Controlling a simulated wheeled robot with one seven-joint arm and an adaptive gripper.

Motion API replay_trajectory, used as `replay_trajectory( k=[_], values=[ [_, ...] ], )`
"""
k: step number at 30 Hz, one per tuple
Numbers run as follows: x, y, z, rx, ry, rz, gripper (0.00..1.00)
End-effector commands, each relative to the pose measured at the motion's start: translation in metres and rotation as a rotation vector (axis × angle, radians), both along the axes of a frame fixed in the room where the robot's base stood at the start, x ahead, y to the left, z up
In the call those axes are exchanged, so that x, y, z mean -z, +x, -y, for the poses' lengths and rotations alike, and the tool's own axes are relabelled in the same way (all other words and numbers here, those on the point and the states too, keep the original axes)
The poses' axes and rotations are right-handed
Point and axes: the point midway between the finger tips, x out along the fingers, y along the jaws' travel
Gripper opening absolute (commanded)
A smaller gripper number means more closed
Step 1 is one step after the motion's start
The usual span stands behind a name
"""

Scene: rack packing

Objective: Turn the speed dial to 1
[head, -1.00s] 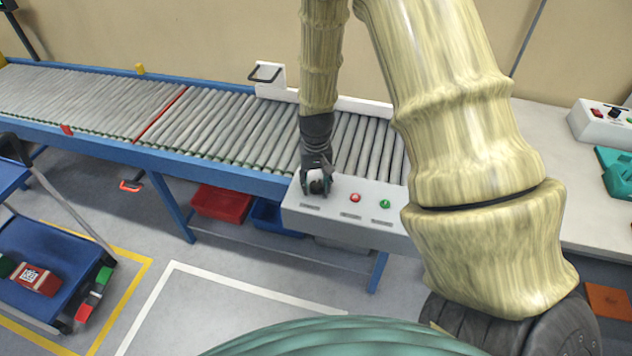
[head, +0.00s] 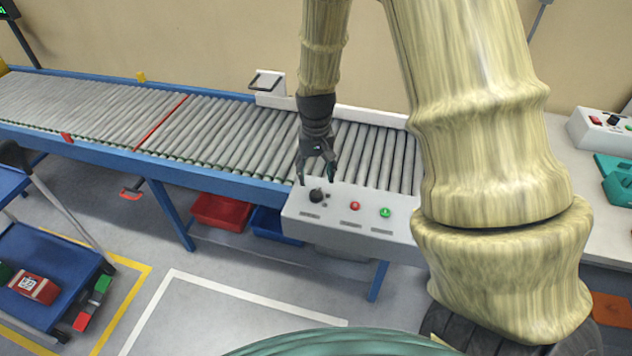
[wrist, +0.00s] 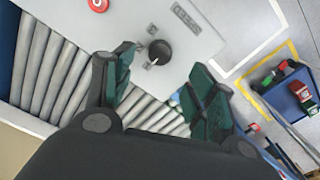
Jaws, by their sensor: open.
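The speed dial (head: 316,196) is a black knob at the left end of the light grey control panel (head: 335,220) on the conveyor's near side. It also shows in the wrist view (wrist: 160,50), with a pale pointer mark on its edge by the gripper. My gripper (head: 317,175) is open and empty, just above and behind the dial, not around it. In the wrist view its two green-padded fingers (wrist: 165,88) are spread on either side below the dial.
A red button (head: 355,206) and a green button (head: 385,212) sit right of the dial on the panel. The roller conveyor (head: 235,135) lies behind. A blue cart (head: 60,290) stands at the lower left.

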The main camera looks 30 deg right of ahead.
Motion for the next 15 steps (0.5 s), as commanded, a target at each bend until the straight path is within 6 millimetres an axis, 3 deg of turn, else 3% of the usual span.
replay_trajectory(
  k=[6, 15],
  values=[
    [-0.029, 0.001, 0.0, 0.0, 0.0, 0.003, 0.57],
    [-0.044, 0.0, 0.001, 0.001, 0.0, 0.001, 0.57]
  ],
)
